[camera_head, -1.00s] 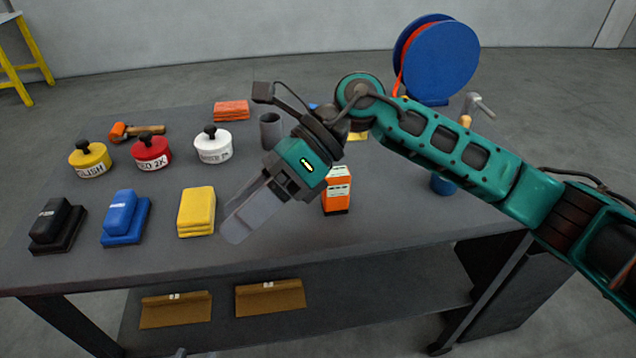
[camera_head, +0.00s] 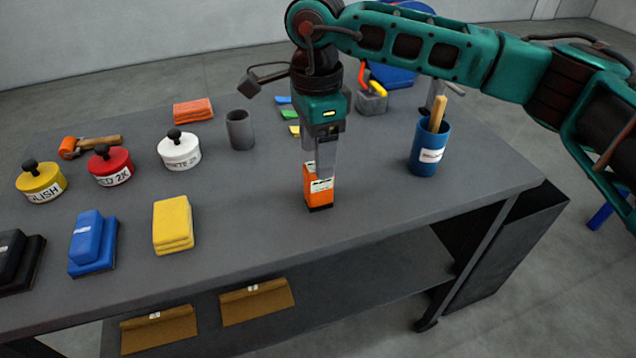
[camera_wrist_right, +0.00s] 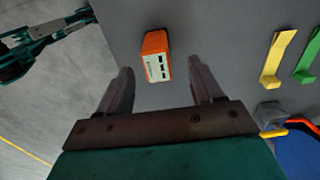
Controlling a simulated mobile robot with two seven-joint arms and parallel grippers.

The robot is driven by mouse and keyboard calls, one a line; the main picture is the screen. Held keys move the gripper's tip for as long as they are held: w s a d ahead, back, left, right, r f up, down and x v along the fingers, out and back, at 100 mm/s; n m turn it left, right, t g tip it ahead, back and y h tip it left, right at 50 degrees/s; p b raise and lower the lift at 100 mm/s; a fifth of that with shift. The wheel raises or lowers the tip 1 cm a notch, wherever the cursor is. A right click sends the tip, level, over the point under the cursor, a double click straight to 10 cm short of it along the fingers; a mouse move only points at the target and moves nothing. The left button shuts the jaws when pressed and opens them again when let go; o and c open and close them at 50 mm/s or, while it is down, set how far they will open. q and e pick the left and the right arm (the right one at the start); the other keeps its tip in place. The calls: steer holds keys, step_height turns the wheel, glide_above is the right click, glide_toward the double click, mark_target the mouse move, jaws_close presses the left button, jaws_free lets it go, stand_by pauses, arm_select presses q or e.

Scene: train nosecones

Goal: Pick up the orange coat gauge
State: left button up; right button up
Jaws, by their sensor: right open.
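The orange coat gauge (camera_head: 318,190) stands upright on the grey table, with white labels and a dark base. My right gripper (camera_head: 322,165) points down at it from above, and its fingers overlap the gauge's upper part in the head view. In the right wrist view the gauge (camera_wrist_right: 156,56) lies ahead of the gap between the two spread fingers (camera_wrist_right: 160,85), apart from both. The right gripper is open and empty. My left gripper is not seen in these views.
A blue cup (camera_head: 430,150) with a wooden handle stands right of the gauge, and a grey cup (camera_head: 240,130) stands behind left. Yellow cloths (camera_head: 173,225), a blue block (camera_head: 93,245) and lidded tins (camera_head: 179,152) sit to the left. The table around the gauge is clear.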

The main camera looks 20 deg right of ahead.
mark_target(318, 185)
steer(key=shift+s+f, duration=0.15)
steer(key=shift+f, duration=2.95)
steer(key=shift+c, duration=0.4)
steer(key=shift+r, duration=0.1)
steer(key=c, duration=1.1)
